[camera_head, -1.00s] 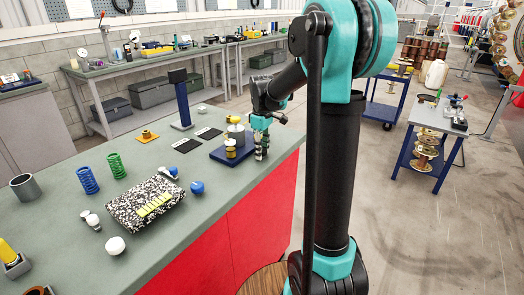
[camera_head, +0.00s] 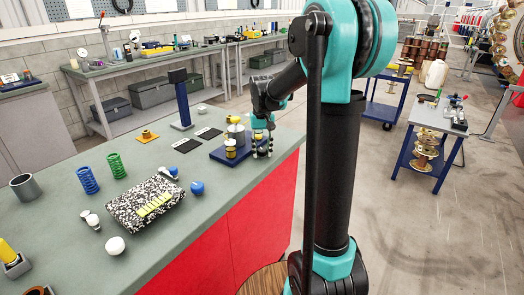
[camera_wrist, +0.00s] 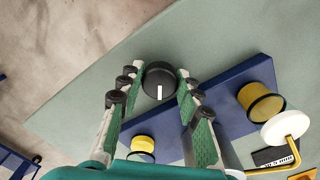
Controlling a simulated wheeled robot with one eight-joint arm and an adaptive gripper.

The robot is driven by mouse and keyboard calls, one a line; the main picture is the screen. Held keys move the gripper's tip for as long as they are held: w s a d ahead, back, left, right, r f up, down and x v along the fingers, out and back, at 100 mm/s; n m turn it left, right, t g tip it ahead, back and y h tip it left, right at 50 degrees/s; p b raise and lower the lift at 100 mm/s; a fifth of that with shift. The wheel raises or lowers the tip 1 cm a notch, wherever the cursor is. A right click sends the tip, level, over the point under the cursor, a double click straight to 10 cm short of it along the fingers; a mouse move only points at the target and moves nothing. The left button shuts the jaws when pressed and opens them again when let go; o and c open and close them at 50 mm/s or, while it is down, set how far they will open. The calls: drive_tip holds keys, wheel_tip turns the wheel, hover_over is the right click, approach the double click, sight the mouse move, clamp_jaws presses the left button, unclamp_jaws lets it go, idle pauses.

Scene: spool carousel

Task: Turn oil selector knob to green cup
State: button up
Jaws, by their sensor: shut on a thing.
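The oil selector knob (camera_wrist: 160,78) is black and round with a white pointer line; in the wrist view the line points toward the bottom of the picture. My gripper (camera_wrist: 157,77) has its two green-padded fingers on either side of the knob, shut on it. The knob sits by the blue base plate (camera_wrist: 225,105), which also shows in the head view (camera_head: 218,157). In the head view my gripper (camera_head: 262,148) hides the knob. I cannot make out a green cup.
A white disc on a bent yellow rod (camera_wrist: 283,131) stands right of the plate in the wrist view. In the head view a blue post (camera_head: 181,100) and black cards (camera_head: 187,145) are left of the plate. The bench edge is close on the right.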

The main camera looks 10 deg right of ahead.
sight(262, 149)
drive_tip(key=shift+m, duration=1.1)
drive_tip(key=o, duration=1.1)
drive_tip(key=shift+o, duration=0.2)
wheel_tip(262, 149, up, 12)
